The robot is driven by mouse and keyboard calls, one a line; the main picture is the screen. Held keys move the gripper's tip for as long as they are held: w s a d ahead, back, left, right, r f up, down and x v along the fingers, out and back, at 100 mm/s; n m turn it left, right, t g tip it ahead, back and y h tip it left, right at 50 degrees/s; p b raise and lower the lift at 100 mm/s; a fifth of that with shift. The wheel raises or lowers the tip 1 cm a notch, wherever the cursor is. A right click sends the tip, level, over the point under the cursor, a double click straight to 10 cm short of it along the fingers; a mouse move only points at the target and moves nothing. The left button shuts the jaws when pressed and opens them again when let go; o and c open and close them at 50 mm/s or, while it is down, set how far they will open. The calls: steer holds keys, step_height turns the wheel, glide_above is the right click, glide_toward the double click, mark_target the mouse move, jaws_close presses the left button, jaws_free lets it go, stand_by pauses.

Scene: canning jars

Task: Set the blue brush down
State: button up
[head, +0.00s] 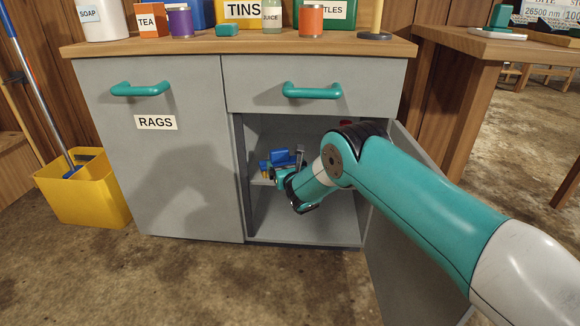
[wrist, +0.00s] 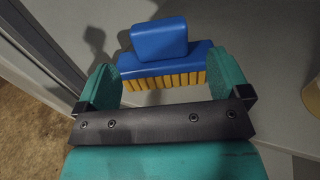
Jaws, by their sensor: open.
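The blue brush (wrist: 165,55) has a blue block handle on a wider blue base with yellow bristles pointing down. It stands upright on the grey shelf (head: 255,182) inside the open cabinet. In the head view the brush (head: 281,158) is partly hidden by my arm and gripper. My gripper (wrist: 172,82) is open, with one teal finger near each end of the brush. In the wrist view the brush lies between and just beyond the fingers; I cannot tell whether either finger touches it. My gripper also shows in the head view (head: 280,177).
The cabinet door (head: 405,255) stands open at the right, beside my arm. A drawer (head: 315,85) is above the opening, and a closed panel labelled RAGS (head: 160,165) is at the left. A yellow bucket (head: 82,190) stands on the floor.

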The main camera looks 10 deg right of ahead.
steer(key=s+a+r+m+g+p, duration=0.15)
steer(key=s+r+m+g, duration=0.65)
steer(key=s+r+m, duration=1)
steer(key=s+r+m+g+y, duration=0.1)
steer(key=s+r+m+g, duration=0.1)
steer(key=s, duration=1)
steer(key=s+r+m+g+y, duration=0.1)
steer(key=s+m+g, duration=0.3)
steer(key=s, duration=0.7)
steer(key=s+r+m+g+y, duration=0.1)
steer(key=s+r+m+g, duration=0.3)
steer(key=s, duration=0.8)
steer(key=shift+s+a+m, duration=0.15)
steer(key=shift+s+m, duration=0.15)
steer(key=shift+m, duration=0.7)
steer(key=shift+r, duration=0.15)
